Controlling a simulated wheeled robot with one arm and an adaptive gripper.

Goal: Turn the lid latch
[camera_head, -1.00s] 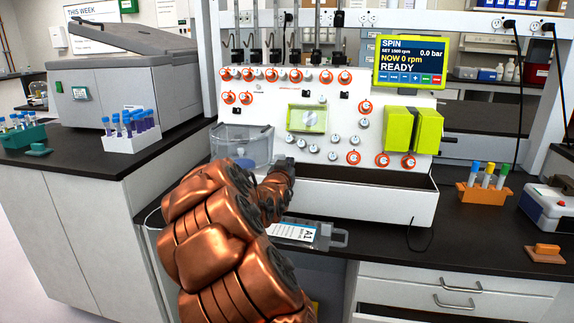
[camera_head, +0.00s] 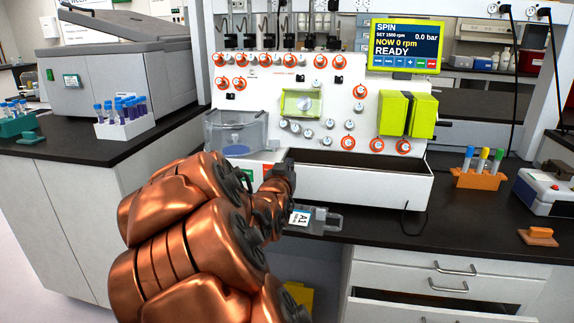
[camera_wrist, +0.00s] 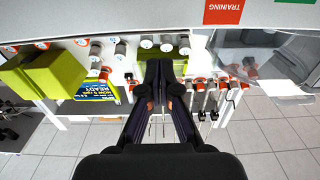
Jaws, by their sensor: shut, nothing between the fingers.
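The white cell processor (camera_head: 270,85) stands on the black bench, its front covered with knobs and orange-ringed valves. A green-framed clear window (camera_head: 301,103) is in the middle of the panel. A clear chamber (camera_head: 237,132) is at its lower left; it also shows at the upper right of the upside-down wrist view (camera_wrist: 262,60). I cannot make out which part is the lid latch. My gripper (camera_head: 285,172) is in front of the lower panel, right of the clear chamber and by the white trough's left end. In the wrist view my gripper (camera_wrist: 159,75) is shut and empty, its tips overlapping the panel.
A white trough (camera_head: 365,190) juts from the machine's front. A clear labelled cassette (camera_head: 325,221) lies on the bench below my gripper. Green boxes (camera_head: 408,114) and the screen (camera_head: 405,47) are to the right. An orange tube rack (camera_head: 480,179) stands farther right. A drawer below is partly open.

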